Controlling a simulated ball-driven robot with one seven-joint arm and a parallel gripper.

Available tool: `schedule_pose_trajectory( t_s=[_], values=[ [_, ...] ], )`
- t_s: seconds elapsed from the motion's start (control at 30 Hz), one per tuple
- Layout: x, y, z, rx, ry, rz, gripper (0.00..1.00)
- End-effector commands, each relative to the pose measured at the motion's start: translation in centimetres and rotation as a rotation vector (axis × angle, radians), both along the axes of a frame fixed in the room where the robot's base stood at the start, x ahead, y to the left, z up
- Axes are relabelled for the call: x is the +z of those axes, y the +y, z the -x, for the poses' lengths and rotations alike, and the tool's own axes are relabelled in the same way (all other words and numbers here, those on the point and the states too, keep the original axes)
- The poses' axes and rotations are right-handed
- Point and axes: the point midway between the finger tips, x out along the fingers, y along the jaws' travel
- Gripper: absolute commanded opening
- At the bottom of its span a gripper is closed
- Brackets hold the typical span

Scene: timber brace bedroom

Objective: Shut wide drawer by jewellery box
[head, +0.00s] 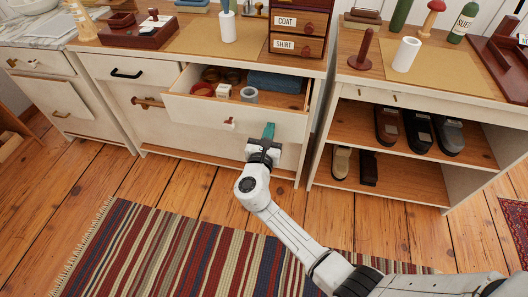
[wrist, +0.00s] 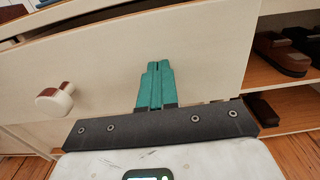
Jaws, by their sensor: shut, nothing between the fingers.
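The wide drawer (head: 190,108) stands pulled out from the cream dresser, its contents showing from above. Its pale front also fills much of the wrist view (wrist: 210,45), with a round knob (wrist: 54,100) at left; the knob shows in the head view too (head: 229,124). My gripper (head: 269,131) is shut and empty, in front of the drawer front, right of the knob. Its teal fingers (wrist: 154,70) point at the front; I cannot tell whether they touch. An open reddish wooden box (head: 145,36) sits on the dresser top; I cannot tell if it is the jewellery box.
The drawer holds a blue folded cloth (head: 275,82), a grey roll (head: 249,95) and small items. A COAT and SHIRT drawer unit (head: 298,28) stands above. An open shoe shelf (head: 385,185) is at right. A striped rug (head: 170,245) covers the floor in front.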

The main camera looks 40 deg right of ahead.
Motion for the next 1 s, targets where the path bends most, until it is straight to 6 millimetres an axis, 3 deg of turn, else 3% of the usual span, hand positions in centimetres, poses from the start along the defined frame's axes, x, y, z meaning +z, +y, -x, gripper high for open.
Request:
schedule_pose_trajectory(
  t_s=[0.2,0.5,0.73,1.0],
  values=[
    [-0.5,-5.2,-3.7,-0.004,-0.003,0.002,0.00],
    [-0.5,-11.0,-7.9,-0.003,-0.002,0.001,0.00],
    [-0.3,-13.6,-9.8,-0.001,0.000,0.001,0.00],
    [-0.1,-14.7,-10.7,0.001,0.001,0.000,0.00]
  ],
)
